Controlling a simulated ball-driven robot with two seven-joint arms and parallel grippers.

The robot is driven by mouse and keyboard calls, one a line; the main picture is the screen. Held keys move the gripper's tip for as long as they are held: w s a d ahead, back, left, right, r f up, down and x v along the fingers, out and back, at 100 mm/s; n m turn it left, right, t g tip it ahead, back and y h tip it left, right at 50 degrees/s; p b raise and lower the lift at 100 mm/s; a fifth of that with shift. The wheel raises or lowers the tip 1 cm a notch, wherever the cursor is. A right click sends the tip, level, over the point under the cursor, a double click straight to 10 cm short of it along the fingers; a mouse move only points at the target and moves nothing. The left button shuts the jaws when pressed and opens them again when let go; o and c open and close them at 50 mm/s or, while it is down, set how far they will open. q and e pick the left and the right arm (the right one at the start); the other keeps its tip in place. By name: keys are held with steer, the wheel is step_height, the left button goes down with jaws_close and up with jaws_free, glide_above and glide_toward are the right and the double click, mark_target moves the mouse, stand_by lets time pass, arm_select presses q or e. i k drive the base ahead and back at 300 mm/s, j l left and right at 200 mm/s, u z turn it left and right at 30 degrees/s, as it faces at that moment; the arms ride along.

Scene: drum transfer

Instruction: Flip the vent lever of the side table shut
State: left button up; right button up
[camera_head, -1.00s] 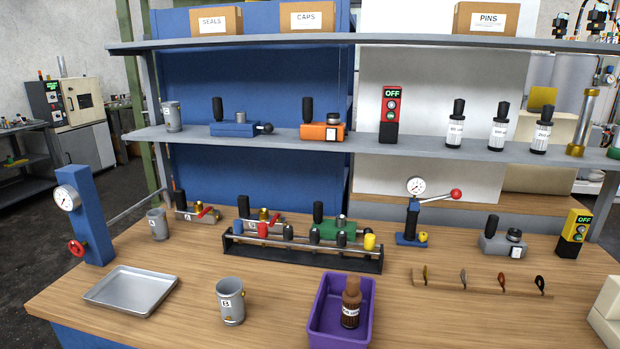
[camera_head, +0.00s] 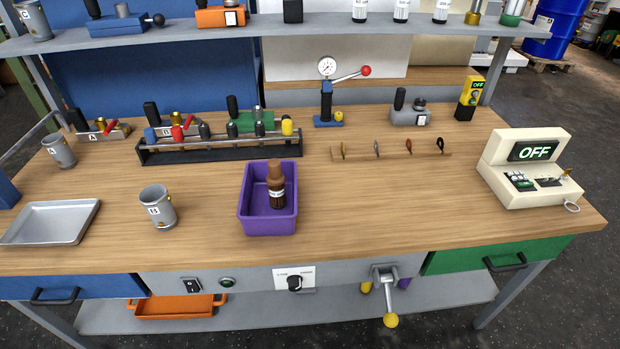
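I cannot identify a side table or its vent lever in the current head view. The levers I see belong to the main workbench (camera_head: 340,225). A grey lever with a yellow ball end (camera_head: 390,303) hangs down from the bench's front panel. A small blue press with a gauge (camera_head: 327,95) stands at the back and has a red-knobbed handle (camera_head: 350,75) reaching to the right. Two grey valve blocks with red handles, block A (camera_head: 103,131) and another beside it (camera_head: 176,127), stand at the back left. Neither of my grippers is in view.
A purple bin (camera_head: 268,221) holding a brown bottle (camera_head: 275,185), a grey cup (camera_head: 158,208) and a metal tray (camera_head: 50,222) stand on the bench. A cream console (camera_head: 530,170) reading OFF sits at the right. The front right bench top is clear. A blue drum (camera_head: 553,30) stands behind.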

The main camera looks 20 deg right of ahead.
mark_target(390, 319)
steer(key=z, duration=1.45)
